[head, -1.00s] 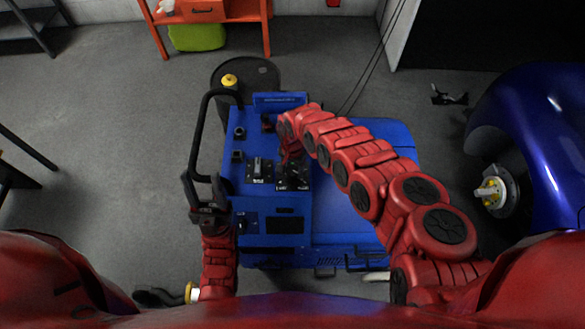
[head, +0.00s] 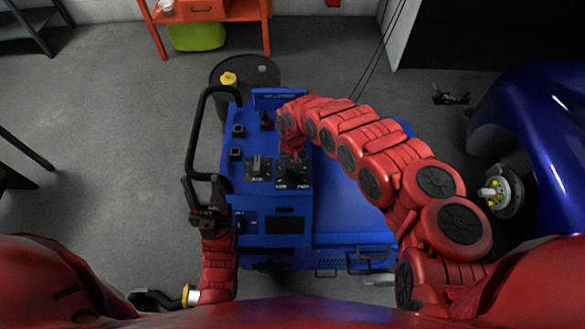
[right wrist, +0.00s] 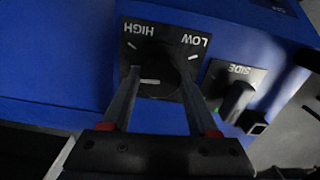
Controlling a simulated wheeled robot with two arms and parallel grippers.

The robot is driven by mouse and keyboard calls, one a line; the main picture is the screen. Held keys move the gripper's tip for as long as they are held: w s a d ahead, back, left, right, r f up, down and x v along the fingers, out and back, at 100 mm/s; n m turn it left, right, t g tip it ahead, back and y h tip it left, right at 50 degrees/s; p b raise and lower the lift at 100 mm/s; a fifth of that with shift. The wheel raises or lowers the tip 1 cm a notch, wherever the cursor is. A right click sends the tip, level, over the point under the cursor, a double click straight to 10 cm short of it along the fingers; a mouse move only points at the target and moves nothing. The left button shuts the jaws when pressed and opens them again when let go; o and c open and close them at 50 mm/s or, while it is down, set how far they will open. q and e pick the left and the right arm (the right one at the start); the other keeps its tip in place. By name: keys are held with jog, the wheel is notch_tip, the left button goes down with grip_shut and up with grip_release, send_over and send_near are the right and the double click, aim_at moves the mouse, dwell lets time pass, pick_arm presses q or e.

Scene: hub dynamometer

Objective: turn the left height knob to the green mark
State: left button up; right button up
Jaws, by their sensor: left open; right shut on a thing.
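The height knob (right wrist: 158,66) is a dark round knob on a black plate marked HIGH and LOW in the right wrist view. White ticks show around it, and a white line shows near its lower edge. My right gripper (right wrist: 155,80) is shut on the knob, one finger on each side. In the head view the knob's plate (head: 293,186) is partly covered by my right gripper (head: 292,160). My left gripper (head: 206,190) is open at the lower end of the black handle (head: 194,140); contact is unclear.
The blue machine (head: 345,218) carries the controls. A switch marked SIDE (right wrist: 236,98) sits beside the knob, with another plate (head: 257,168) to its left in the head view. A dark drum (head: 262,72) stands behind; a blue car body (head: 545,120) is at right.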

jog(key=n+b, duration=0.1)
jog(key=n, duration=0.2)
jog(key=shift+w+n, duration=0.1)
jog(key=shift+n, duration=0.3)
jog(key=n+b, duration=0.1)
jog(key=n, duration=0.3)
jog(key=shift+n+b, duration=0.3)
jog(key=shift+b, duration=0.05)
jog(key=n+b, duration=0.1)
jog(key=n, duration=0.4)
jog(key=shift+n+b, duration=0.5)
jog(key=shift+n, duration=1.1)
jog(key=o, duration=1.4)
jog(key=shift+r, duration=0.1)
